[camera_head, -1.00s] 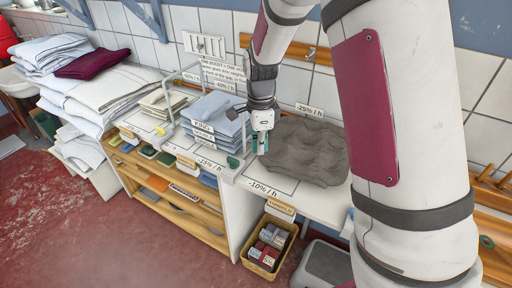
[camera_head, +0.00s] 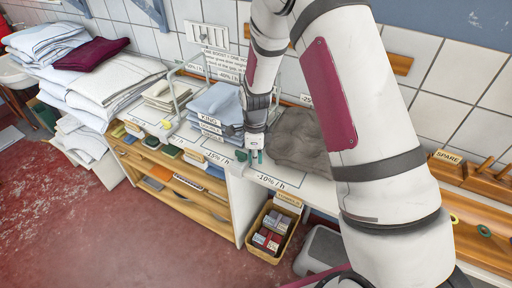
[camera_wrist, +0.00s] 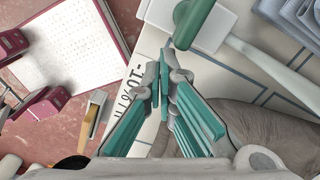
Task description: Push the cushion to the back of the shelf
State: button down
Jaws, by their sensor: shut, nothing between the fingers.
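The cushion (camera_head: 299,140) is a grey-brown, lumpy, dented pad lying flat on the white shelf (camera_head: 316,188), toward the wall. My arm covers its right part in the head view. In the wrist view its fabric (camera_wrist: 278,128) shows at the lower right, partly behind the fingers. My gripper (camera_head: 256,156) is shut and empty, pointing down at the cushion's left front side. In the wrist view the teal fingertips (camera_wrist: 163,78) meet over the white shelf top. Whether a finger touches the cushion cannot be told.
A stack of folded blue-grey linen (camera_head: 218,106) stands left of my gripper. A green-handled tool (camera_wrist: 190,22) lies close to the fingertips. A basket of small boxes (camera_head: 271,232) stands below the shelf. The tiled wall (camera_head: 440,62) is behind. Red floor is open at the front left.

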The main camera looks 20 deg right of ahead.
jog(key=shift+s+d+p, duration=0.25)
jog(key=shift+s+d, duration=0.05)
jog(key=shift+d, duration=0.3)
jog(key=shift+s+d+p, duration=0.25)
jog(key=shift+d, duration=0.35)
jog(key=shift+s+d+f, duration=0.15)
jog(key=shift+s+d, duration=0.05)
jog(key=shift+d, duration=0.5)
jog(key=shift+s+d, duration=0.2)
jog(key=shift+d, duration=0.3)
jog(key=shift+s+d, duration=0.15)
jog(key=shift+d, duration=0.35)
jog(key=shift+w+a, duration=0.1)
